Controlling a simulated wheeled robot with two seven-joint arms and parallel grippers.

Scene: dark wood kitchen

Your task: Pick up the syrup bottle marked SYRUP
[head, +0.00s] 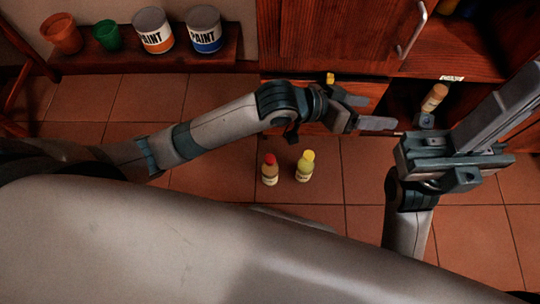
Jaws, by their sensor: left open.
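Two small bottles stand upright on the tiled floor: one with a red cap (270,170) and one with a yellow cap (304,167). Another bottle (434,98), orange-brown with a pale cap, is tilted in the dark open cabinet at the right. Their labels are too small to read, so I cannot tell which says SYRUP. My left gripper (376,112) is open and empty in front of the wooden cabinet, above and right of the floor bottles and left of the cabinet bottle. My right gripper (505,100) is at the right, its jaw state unclear.
A low wooden shelf (120,62) at the back left holds an orange pot (61,34), a green cup (107,35) and two paint cans (153,30). A wooden cabinet door (335,35) with a metal handle stands behind my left gripper. The floor left of the bottles is clear.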

